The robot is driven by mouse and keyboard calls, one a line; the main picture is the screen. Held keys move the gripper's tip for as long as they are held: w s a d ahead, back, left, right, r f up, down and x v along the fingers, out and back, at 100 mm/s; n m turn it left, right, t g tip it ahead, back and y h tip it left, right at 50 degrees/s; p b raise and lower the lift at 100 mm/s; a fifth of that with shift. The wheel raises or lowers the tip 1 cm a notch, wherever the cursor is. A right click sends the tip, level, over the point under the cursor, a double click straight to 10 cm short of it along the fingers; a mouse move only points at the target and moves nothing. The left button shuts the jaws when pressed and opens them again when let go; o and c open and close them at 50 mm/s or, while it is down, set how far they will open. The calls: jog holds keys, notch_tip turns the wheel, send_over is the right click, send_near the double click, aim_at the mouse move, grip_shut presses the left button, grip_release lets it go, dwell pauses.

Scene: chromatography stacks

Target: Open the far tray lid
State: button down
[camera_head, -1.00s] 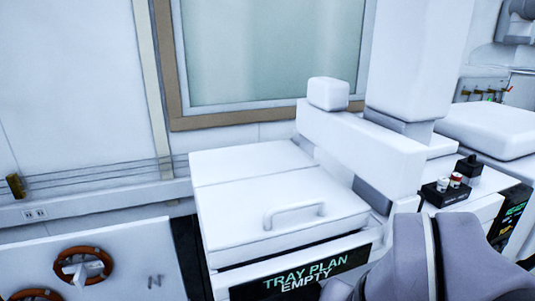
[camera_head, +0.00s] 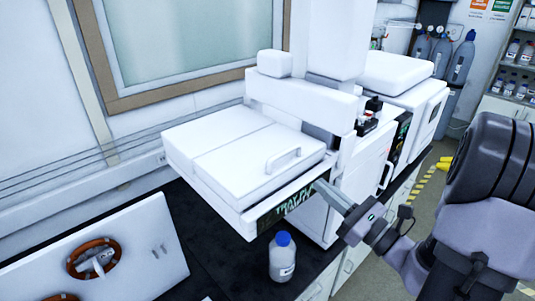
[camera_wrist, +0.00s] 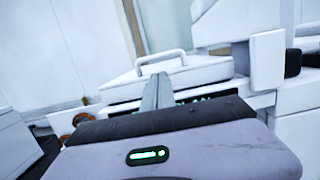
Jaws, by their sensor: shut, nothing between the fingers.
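The white tray lid (camera_head: 245,165) lies flat and shut on top of a white instrument, in front of a second flat white panel (camera_head: 205,137). Its white bar handle (camera_head: 284,160) stands up near the front right edge. In the wrist view the handle (camera_wrist: 160,56) shows beyond my fingers, with the lid (camera_wrist: 190,72) under it. My gripper (camera_head: 322,186) is shut and empty, close to the display panel below the lid's front edge and apart from the handle. In the wrist view my gripper (camera_wrist: 158,82) points towards the lid and partly hides its front edge.
A "TRAY PLAN" display (camera_head: 290,205) is on the instrument's front. A blue-capped bottle (camera_head: 282,258) stands on the black bench before it. A white column (camera_head: 337,40) and arm block (camera_head: 302,103) rise behind the lid. A small vial rack (camera_head: 372,124) sits to the right.

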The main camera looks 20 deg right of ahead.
jog(key=x, duration=0.3)
jog(key=p+x, duration=0.1)
jog(key=x, duration=0.5)
jog(key=shift+w+d+f, duration=0.1)
jog(key=shift+w+d, duration=0.15)
jog(key=shift+w, duration=0.25)
jog(key=shift+a, duration=0.1)
